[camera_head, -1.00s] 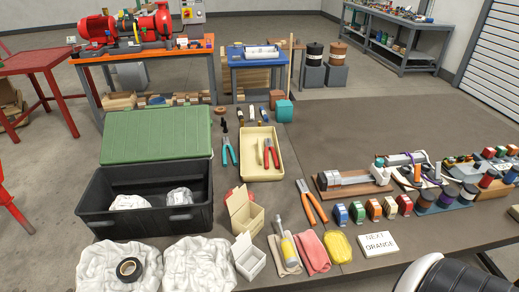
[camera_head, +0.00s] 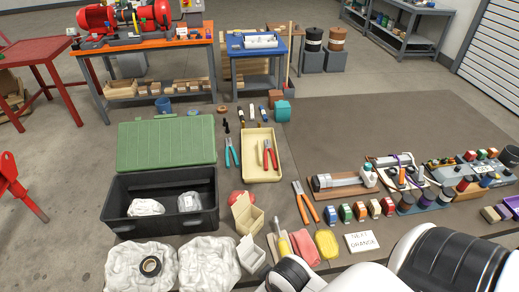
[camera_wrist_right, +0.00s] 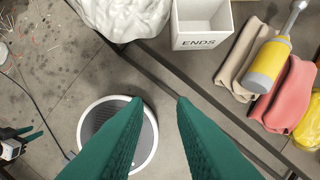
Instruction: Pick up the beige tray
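The beige tray (camera_head: 249,174) lies on the table in the head view, right of the green lid and black crate. Red-handled pliers (camera_head: 268,154) lie inside it. Teal-handled pliers (camera_head: 231,153) lie just outside its left edge. My right gripper (camera_wrist_right: 160,99) shows in the right wrist view as two green fingers, apart with nothing between them. It is over the table's front edge and the floor, away from the tray; the tray is not in that view. My right arm enters the head view at the lower right, its gripper out of frame. My left gripper is not in view.
The black crate (camera_head: 165,222) and green lid (camera_head: 166,146) stand left of the tray. A cream box (camera_head: 246,217) and a white box marked ENDS (camera_wrist_right: 202,22) stand in front. Orange-handled pliers (camera_head: 306,203) lie to the right. The table's back right is clear.

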